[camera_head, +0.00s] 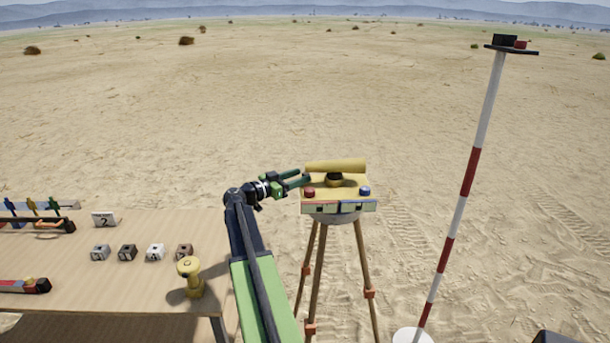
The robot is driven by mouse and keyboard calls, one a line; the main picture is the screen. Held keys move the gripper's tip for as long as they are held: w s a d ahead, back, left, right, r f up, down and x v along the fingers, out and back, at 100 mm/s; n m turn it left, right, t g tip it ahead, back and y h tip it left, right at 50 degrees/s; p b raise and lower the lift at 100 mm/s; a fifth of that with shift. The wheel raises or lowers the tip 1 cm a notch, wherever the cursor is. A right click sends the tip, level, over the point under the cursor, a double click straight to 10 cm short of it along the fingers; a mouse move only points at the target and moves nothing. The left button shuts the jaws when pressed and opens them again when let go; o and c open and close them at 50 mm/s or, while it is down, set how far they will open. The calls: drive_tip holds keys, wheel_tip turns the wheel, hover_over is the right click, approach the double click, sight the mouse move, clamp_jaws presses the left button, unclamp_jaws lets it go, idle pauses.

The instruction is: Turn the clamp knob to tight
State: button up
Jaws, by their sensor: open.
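A yellow survey instrument (350,201) with a yellow tube (335,166) on top sits level on a tripod. A red knob (309,192) stands at its left front corner and a blue knob (365,191) at its right. I cannot tell which one is the clamp knob, or how either is turned. Small coloured labels on the front face are too small to read. My gripper (303,177) is open and empty, its green fingers pointing right at the instrument's left edge, just above and behind the red knob. I cannot tell whether they touch anything.
The tripod legs (312,265) spread below. A wooden table (130,290) at left holds several small cubes, a numbered card (104,219), tools and a yellow knobbed post (190,275). A red-and-white pole (469,175) stands at right. Open sand lies beyond.

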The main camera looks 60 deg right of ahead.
sight(303, 175)
drive_tip(key=shift+x, duration=1.8)
clamp_jaws()
